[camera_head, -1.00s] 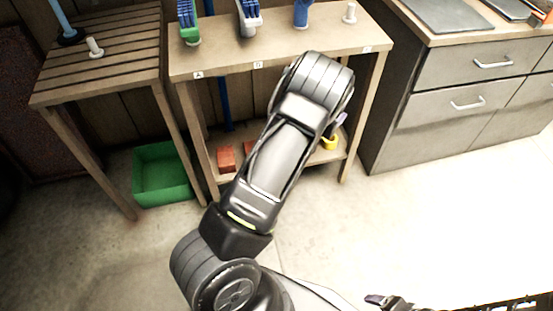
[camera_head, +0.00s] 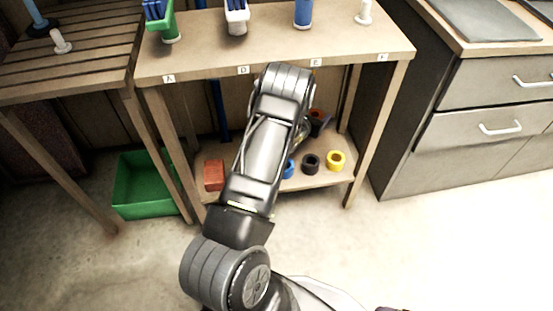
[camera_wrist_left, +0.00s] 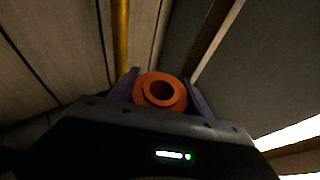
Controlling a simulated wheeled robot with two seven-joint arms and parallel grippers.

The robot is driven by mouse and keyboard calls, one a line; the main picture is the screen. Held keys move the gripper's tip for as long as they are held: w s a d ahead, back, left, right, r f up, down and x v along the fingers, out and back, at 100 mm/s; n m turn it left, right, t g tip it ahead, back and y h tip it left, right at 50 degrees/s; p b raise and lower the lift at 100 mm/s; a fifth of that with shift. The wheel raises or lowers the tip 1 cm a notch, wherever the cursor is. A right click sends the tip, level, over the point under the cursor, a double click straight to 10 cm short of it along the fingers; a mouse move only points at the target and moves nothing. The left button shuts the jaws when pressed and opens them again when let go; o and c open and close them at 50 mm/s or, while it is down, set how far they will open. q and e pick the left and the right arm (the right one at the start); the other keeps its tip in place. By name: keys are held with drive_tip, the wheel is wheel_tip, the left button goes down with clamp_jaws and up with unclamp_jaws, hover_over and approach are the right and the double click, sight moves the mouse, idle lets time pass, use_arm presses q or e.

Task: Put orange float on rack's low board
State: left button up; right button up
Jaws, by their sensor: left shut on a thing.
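The orange float (camera_wrist_left: 148,78) is a ring with a dark hole, held between the two purple fingers of my left gripper (camera_wrist_left: 162,90) in the left wrist view. In the head view, the left gripper (camera_head: 319,122) is under the rack's top, above the right part of the low board (camera_head: 325,179). The float (camera_head: 317,114) shows there as a small orange patch, partly hidden. The low board is partly covered by my left arm. A small purple tip of my right gripper (camera_head: 392,309) shows at the bottom edge.
On the low board are a red block (camera_head: 214,175), a blue ring (camera_head: 289,169), a black ring (camera_head: 311,163) and a yellow ring (camera_head: 336,160). Rack legs stand at both sides. A green bin (camera_head: 150,190) is at the left, drawers (camera_head: 490,125) at the right.

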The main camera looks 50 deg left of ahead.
use_arm(q)
drive_tip(key=b, duration=0.3)
hover_over(313, 140)
drive_tip(key=shift+f, duration=3.15)
drive_tip(key=shift+f+b, duration=0.65)
drive_tip(key=shift+f, duration=1.3)
drive_tip(key=shift+w+r, duration=0.1)
drive_tip(key=shift+d+f, duration=0.1)
drive_tip(key=shift+f, duration=0.15)
drive_tip(key=o, duration=1.4)
drive_tip(key=shift+c, duration=0.2)
drive_tip(key=shift+r, duration=0.15)
